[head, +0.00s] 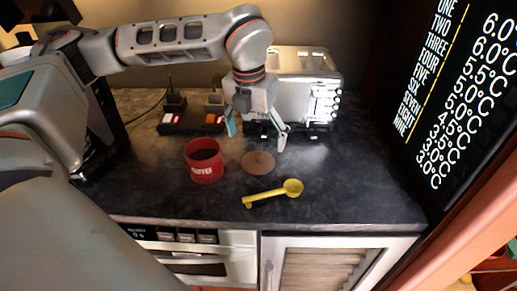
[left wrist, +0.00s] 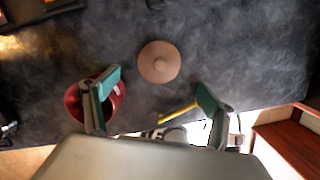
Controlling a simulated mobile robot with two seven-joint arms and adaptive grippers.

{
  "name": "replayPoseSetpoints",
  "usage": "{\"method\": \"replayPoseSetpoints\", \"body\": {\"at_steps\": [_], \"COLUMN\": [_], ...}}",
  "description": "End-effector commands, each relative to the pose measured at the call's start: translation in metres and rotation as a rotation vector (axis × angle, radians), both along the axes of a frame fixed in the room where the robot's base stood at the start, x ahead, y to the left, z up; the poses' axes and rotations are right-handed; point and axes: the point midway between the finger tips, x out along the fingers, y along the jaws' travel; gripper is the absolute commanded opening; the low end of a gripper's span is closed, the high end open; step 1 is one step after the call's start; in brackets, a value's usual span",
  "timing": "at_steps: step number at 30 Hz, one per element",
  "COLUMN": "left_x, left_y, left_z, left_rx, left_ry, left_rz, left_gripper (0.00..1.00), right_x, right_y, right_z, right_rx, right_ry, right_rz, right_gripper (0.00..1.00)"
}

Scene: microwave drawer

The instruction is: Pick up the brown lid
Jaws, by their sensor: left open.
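The brown lid (head: 258,163) lies flat on the dark counter, between the red coffee canister and the yellow scoop. It also shows in the left wrist view (left wrist: 159,62), round with a small knob in its middle. My left gripper (head: 258,136) is open and empty above the counter, a little behind the lid in the head view. In the left wrist view its two fingers (left wrist: 158,103) are spread wide, with the lid ahead of and between them. My right gripper is not seen.
The red canister (head: 204,161) stands open left of the lid. The yellow scoop (head: 272,193) lies in front of it. A silver toaster (head: 290,66) and a dark tray (head: 190,127) stand behind. The counter (head: 370,185) is clear to the right.

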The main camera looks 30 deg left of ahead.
Motion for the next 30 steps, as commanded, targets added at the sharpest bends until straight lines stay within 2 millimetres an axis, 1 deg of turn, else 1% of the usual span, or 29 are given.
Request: {"method": "replayPoseSetpoints", "body": {"at_steps": [2,5,14,18,22,25,30], "left_x": [0.0,0.001,0.005,0.009,0.012,0.013,0.013], "left_y": [0.001,0.001,0.002,0.002,0.002,0.002,0.002], "left_z": [0.0,-0.005,-0.035,-0.056,-0.071,-0.076,-0.077], "left_rx": [0.002,0.004,0.003,0.003,0.003,0.003,0.003], "left_ry": [-0.001,0.0,0.002,0.003,0.001,-0.002,-0.002], "left_rz": [0.002,0.003,0.003,0.003,0.004,0.002,0.002], "left_gripper": [0.84,0.84,0.84,0.84,0.84,0.84,0.84], "right_x": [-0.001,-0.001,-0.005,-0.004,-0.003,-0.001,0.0], "right_y": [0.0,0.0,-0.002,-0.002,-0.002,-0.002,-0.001], "right_z": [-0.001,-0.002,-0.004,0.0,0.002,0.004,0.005], "right_rx": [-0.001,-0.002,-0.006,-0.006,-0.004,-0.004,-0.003], "right_ry": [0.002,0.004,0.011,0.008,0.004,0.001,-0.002], "right_rz": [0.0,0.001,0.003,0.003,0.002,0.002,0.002], "right_gripper": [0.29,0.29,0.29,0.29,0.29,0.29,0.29]}}
